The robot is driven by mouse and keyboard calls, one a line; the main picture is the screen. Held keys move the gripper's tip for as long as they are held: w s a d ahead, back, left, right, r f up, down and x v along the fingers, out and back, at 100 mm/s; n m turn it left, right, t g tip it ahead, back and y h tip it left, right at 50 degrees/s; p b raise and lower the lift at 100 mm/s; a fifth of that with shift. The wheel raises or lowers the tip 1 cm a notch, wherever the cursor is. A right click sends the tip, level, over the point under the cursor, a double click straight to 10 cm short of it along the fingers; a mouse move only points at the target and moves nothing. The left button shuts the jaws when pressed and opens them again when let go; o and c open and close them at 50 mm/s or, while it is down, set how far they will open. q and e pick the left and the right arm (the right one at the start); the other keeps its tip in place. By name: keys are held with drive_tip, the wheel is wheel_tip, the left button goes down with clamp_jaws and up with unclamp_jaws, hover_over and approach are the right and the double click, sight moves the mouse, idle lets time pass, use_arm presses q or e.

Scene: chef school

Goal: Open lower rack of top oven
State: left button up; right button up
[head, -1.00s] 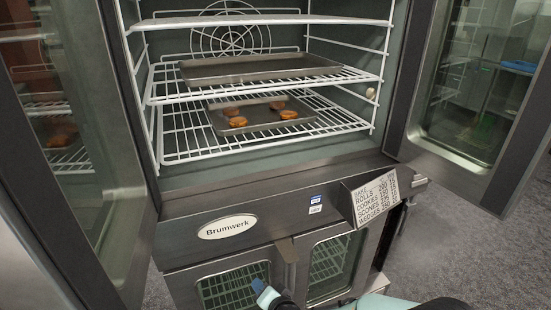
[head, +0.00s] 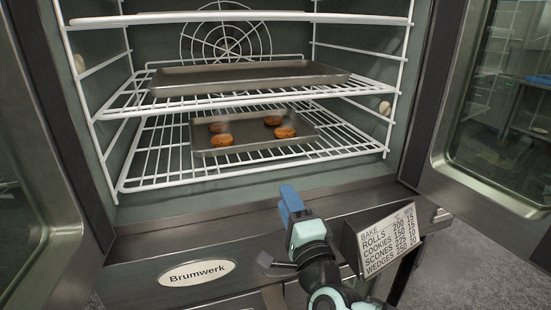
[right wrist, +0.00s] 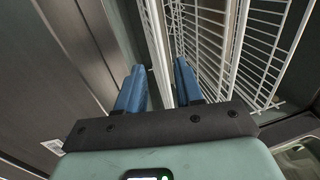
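The top oven stands open. Its lower rack (head: 160,165) is a white wire rack, pushed in, with a dark tray (head: 258,143) of several brown rolls on it. My right gripper (head: 289,198) is in front of the oven opening, below and short of the lower rack's front rail. In the right wrist view, its two blue fingers (right wrist: 158,82) are apart with nothing held between them. White rack wires (right wrist: 232,50) show beyond the fingertips, to the right. I cannot tell exactly how far the fingers are from the rail. My left gripper is not in view.
A rack above (head: 130,102) holds an empty tray (head: 250,76), with another rack (head: 240,17) higher up. Open glass doors flank the oven, left (head: 50,230) and right (head: 480,160). A bake-time sign (head: 392,240) sticks out at the lower right front.

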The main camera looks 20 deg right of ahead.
sight(271, 169)
drive_tip(key=w, duration=0.4)
drive_tip(key=w+r+p, duration=0.1)
drive_tip(key=w, duration=0.3)
drive_tip(key=w+r+p, duration=0.1)
drive_tip(key=w, duration=0.3)
drive_tip(key=shift+w+a+r, duration=0.25)
drive_tip(key=shift+w+a, duration=0.1)
drive_tip(key=shift+w, duration=0.05)
drive_tip(key=shift+r, duration=0.1)
clamp_jaws()
